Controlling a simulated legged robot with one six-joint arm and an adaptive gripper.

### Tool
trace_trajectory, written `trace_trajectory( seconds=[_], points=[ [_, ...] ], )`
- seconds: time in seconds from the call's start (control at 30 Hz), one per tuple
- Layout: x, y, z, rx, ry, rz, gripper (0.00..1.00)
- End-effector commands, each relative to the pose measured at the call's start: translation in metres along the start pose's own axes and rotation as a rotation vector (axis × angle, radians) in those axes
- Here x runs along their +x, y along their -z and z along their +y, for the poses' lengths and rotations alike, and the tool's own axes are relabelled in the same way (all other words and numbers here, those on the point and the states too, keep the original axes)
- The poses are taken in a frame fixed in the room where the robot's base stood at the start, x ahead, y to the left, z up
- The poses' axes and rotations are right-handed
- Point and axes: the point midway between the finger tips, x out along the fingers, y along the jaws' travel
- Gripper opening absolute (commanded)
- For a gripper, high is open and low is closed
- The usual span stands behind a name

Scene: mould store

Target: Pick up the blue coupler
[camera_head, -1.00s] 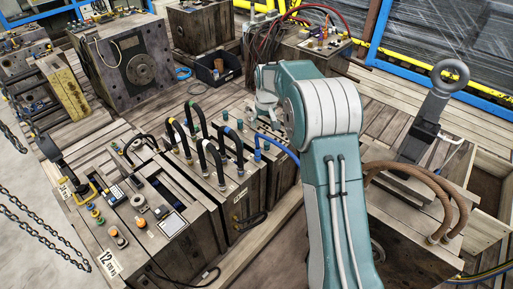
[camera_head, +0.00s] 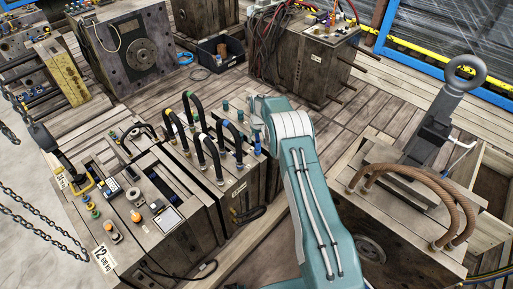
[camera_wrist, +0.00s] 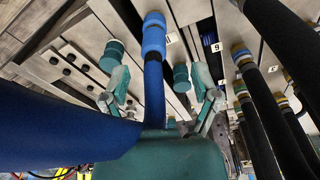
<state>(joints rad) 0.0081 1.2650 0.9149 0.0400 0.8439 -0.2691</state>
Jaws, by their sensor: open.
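The blue coupler (camera_wrist: 153,36) stands on the mould block at the upper middle of the wrist view, with a blue hose (camera_wrist: 154,85) running from it toward the camera. My gripper (camera_wrist: 161,84) is open, with one finger left and one right of the hose. The fingertips appear short of the coupler, and nothing is held. In the head view my gripper (camera_head: 257,112) is at the right part of the hosed mould block (camera_head: 240,187), and the coupler is mostly hidden there by my arm. The near stretch of blue hose (camera_wrist: 55,130) fills the lower left of the wrist view.
Teal fittings (camera_wrist: 110,55) (camera_wrist: 181,78) stand close on both sides of the coupler. Several black hoses with coloured rings (camera_wrist: 262,100) rise at right in the wrist view. A block with brown hoses (camera_head: 425,190) stands right of my arm in the head view.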

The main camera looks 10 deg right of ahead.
Motion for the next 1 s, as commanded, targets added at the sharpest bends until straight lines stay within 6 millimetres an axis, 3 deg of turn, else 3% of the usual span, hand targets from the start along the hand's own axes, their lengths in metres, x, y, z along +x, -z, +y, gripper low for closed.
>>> trace_trajectory(
  seconds=[0.43, 0.73, 0.77, 0.8, 0.93, 1.0],
  points=[
    [0.049, 0.005, 0.003, 0.0, -0.001, -0.001, 0.79],
    [0.052, 0.005, 0.003, 0.0, -0.001, 0.0, 0.79],
    [0.052, 0.005, 0.003, 0.0, -0.001, 0.0, 0.74],
    [0.052, 0.005, 0.003, 0.001, 0.0, 0.0, 0.56],
    [0.052, 0.005, 0.003, 0.001, 0.0, 0.0, 0.0],
    [0.052, 0.005, 0.003, 0.001, -0.001, 0.0, 0.0]
  ],
)
